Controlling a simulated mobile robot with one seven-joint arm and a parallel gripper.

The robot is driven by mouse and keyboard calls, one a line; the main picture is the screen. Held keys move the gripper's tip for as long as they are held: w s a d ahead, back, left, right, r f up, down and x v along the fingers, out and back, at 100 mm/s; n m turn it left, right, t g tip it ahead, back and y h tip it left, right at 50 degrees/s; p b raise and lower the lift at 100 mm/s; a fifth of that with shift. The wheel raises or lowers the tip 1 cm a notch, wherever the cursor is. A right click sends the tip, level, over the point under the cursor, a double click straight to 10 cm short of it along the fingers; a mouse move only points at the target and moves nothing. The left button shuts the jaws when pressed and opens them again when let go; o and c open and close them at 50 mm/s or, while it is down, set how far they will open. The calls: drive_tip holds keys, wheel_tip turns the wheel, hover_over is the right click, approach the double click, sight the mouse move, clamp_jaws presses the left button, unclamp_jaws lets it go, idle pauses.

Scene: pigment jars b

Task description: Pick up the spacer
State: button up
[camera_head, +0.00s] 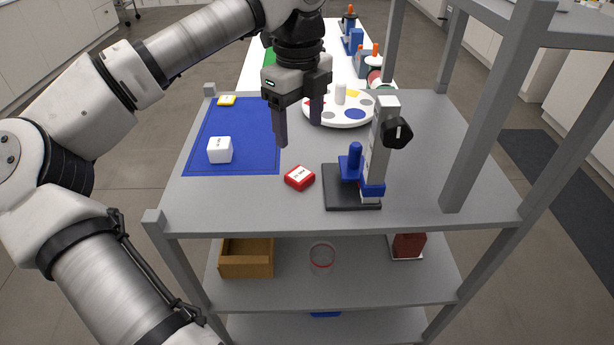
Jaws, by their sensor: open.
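Several small labelled blocks lie on the grey top shelf, and the labels are too small to read, so I cannot tell which one is the spacer. A red block with a white label (299,179) lies on bare shelf at the centre front. A white cube (219,151) sits on the blue mat (247,130), and a flat yellow block with a white label (227,100) lies at the mat's far left corner. My gripper (299,134) is open and empty, fingers pointing down, above the shelf and beyond the red block in the picture.
A stand with a black base (339,196), grey column and black knob is right of the red block. A round white palette (340,119) with coloured spots lies behind it. Grey cart posts (478,130) rise at the right. An open brown box (246,265) is on the lower shelf.

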hover_over(299, 174)
wheel_tip(299, 174, down, 5)
drive_tip(key=shift+w+d+f+p, duration=0.1)
drive_tip(key=shift+p, duration=0.2)
drive_tip(key=shift+f+p, duration=0.95)
drive_tip(key=shift+f, duration=1.7)
drive_tip(key=c, duration=1.2)
